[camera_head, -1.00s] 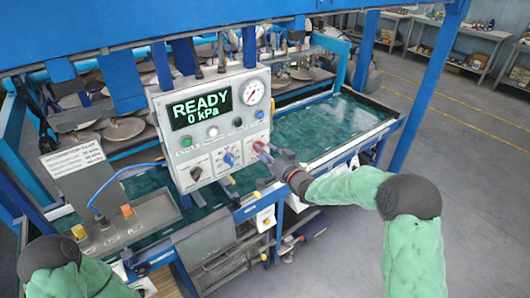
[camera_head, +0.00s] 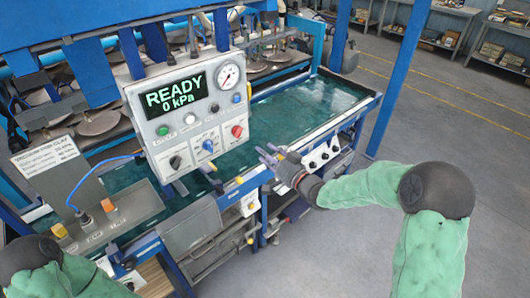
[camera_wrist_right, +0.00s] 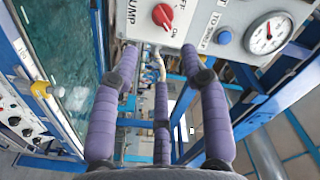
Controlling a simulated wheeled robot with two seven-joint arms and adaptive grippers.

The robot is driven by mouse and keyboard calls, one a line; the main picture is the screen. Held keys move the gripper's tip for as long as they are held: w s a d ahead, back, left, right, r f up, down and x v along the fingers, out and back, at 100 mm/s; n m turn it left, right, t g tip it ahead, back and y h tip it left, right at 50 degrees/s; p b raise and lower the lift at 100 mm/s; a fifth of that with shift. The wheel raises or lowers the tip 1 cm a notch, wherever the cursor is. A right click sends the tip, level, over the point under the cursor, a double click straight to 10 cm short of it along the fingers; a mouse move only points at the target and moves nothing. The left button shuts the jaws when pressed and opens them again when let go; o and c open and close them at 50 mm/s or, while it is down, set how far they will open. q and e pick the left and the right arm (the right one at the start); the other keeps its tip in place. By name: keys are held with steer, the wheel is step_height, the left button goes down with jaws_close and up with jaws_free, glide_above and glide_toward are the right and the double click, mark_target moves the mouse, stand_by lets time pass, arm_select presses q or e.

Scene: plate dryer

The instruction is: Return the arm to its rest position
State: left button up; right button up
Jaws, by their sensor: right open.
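My right gripper (camera_head: 269,157) is open and empty in the head view, to the right of the control panel and apart from it. Its purple fingers (camera_wrist_right: 160,105) are spread in the right wrist view with nothing between them. The grey control panel (camera_head: 172,147) has a display reading READY 0 kPa (camera_head: 176,100), a pressure gauge (camera_head: 229,76), several knobs and a red knob (camera_head: 237,131). A red knob (camera_wrist_right: 163,16) marked PUMP also shows in the right wrist view.
The green-watered tank (camera_head: 310,105) with a blue frame lies behind my right gripper. A small panel with black knobs (camera_head: 323,156) is on its front edge. A blue post (camera_head: 398,80) stands at the right. The grey floor at the right is clear.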

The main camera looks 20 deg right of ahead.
steer(key=s+a+f+g+h+b, duration=0.1)
steer(key=s+a+f+g, duration=0.2)
steer(key=f, duration=0.7)
steer(key=s+a+f+g+h, duration=0.1)
steer(key=s+a+f+g, duration=0.15)
steer(key=f, duration=0.75)
steer(key=s+a+f+g+b, duration=0.1)
steer(key=s+a+f+g, duration=0.15)
steer(key=f, duration=0.65)
steer(key=s+a+f+n+g+b, duration=0.1)
steer(key=s+a+f+g, duration=0.2)
steer(key=s+f, duration=0.4)
steer(key=s+a+f+n+g, duration=0.1)
steer(key=s+a+f+g, duration=0.3)
steer(key=s+f, duration=0.4)
steer(key=s+g, duration=0.1)
steer(key=s, duration=0.6)
steer(key=shift+s+n+g+b, duration=0.3)
steer(key=shift+s+n+b, duration=0.05)
steer(key=shift+n+b, duration=0.05)
